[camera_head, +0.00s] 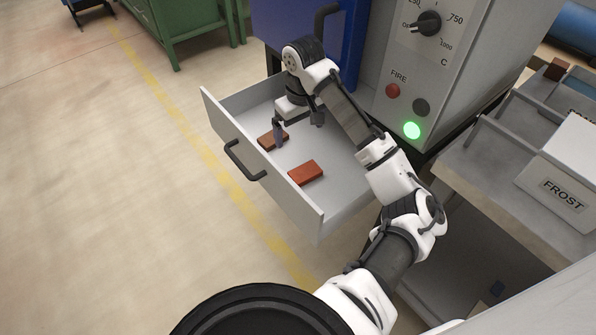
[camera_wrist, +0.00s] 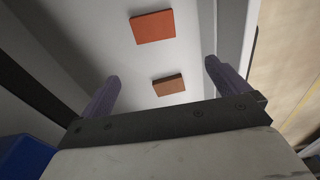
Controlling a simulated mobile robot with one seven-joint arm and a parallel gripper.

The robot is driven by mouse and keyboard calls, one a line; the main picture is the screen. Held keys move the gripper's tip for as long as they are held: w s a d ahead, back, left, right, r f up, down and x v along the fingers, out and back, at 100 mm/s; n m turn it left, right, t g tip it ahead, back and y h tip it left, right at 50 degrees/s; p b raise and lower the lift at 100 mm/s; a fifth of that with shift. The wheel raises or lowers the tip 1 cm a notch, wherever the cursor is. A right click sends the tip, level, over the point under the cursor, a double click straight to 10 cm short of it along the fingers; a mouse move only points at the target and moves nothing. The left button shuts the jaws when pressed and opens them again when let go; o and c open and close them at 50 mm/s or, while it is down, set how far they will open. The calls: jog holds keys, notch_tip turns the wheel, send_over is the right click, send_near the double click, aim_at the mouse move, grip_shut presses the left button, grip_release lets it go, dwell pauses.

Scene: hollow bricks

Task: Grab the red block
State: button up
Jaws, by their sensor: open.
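The red block (camera_head: 305,172) lies flat on the floor of an open grey drawer (camera_head: 262,165), near its front wall. It also shows at the top of the wrist view (camera_wrist: 153,27). A duller brown block (camera_head: 270,138) lies farther back in the same drawer, and in the wrist view (camera_wrist: 168,86) it sits between my fingers' lines. My gripper (camera_head: 298,134) is open and empty above the drawer, close to the brown block in the picture, with the red block nearer the camera. Its fingers (camera_wrist: 162,72) show apart in the wrist view, touching neither block.
The drawer's walls and black handle (camera_head: 243,160) stand around the blocks. A grey control panel with a lit green button (camera_head: 411,130) is behind. Right, a metal shelf holds a reddish-brown block (camera_head: 557,68) and a FROST box (camera_head: 560,190). The floor at left is free.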

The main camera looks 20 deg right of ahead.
notch_tip(320, 180, down, 2)
jog(key=s+d, duration=0.1)
jog(key=d, duration=0.1)
jog(key=b, duration=0.1)
send_over(305, 171)
jog(key=shift+g, duration=0.4)
jog(key=f, duration=0.7)
jog(key=shift+s+d+f, duration=0.15)
jog(key=shift+d+f, duration=0.15)
jog(key=shift+f, duration=0.1)
jog(key=shift+w+a+f, duration=0.15)
jog(key=shift+a+f, duration=0.05)
jog(key=shift+f, duration=1.25)
jog(key=shift+w+a+f, duration=0.1)
jog(key=shift+a+f, duration=0.05)
jog(key=shift+f, duration=1.3)
jog(key=c, duration=1)
